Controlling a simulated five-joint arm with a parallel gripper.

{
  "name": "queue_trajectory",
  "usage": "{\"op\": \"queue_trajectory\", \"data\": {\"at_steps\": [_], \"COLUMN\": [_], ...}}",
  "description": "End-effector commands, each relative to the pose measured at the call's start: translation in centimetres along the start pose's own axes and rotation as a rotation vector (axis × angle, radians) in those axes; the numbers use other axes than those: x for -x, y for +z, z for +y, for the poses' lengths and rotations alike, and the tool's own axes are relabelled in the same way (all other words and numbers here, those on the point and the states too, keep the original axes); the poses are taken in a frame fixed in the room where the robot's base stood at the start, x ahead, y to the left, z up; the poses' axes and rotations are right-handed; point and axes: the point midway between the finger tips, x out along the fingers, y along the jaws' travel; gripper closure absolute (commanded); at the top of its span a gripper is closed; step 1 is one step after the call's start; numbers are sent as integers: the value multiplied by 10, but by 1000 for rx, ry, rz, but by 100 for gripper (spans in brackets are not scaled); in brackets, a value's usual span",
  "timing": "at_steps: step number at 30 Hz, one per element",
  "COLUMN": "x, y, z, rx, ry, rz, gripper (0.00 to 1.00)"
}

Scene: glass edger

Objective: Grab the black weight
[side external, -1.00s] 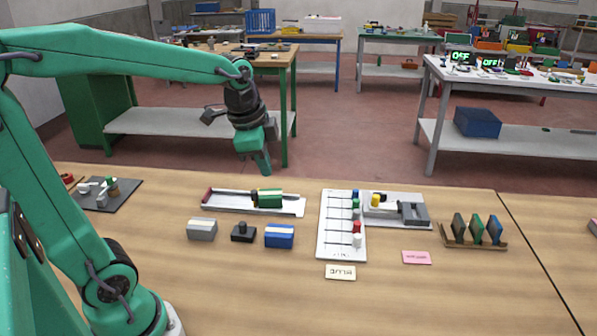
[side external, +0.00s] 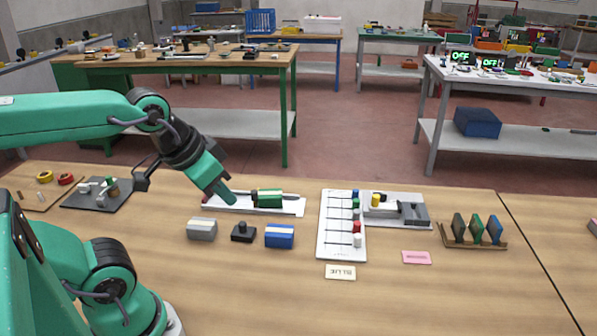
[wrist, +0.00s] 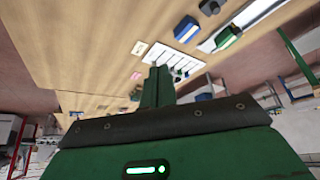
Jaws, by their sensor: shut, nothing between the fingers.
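The black weight (side external: 243,232) is a small dark block with a knob on top. It stands on the wooden table between a grey block (side external: 202,229) and a blue block with a white stripe (side external: 279,236). My gripper (side external: 229,198) is shut and empty, tilted downward above the table, up and slightly left of the weight in the side view and apart from it. In the wrist view the closed green fingers (wrist: 157,85) point toward the table, and a dark object near the top edge (wrist: 210,6) is probably the weight, partly cut off.
A white tray with a green block (side external: 269,198) lies behind the weight. A white slotted board with coloured knobs (side external: 331,233) and a grey fixture (side external: 413,213) are to the right. A rack of coloured plates (side external: 476,243) stands farther right.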

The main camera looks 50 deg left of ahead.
Motion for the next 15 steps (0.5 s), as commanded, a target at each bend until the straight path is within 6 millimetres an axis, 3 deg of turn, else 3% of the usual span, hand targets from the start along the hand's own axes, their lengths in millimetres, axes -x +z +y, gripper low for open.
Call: {"op": "queue_trajectory", "data": {"at_steps": [14, 15], "x": [0, 0], "y": [0, 0], "z": [0, 0], "rx": [-2, -2], "ry": [0, 0], "rz": [0, 0], "gripper": [100, 96]}}
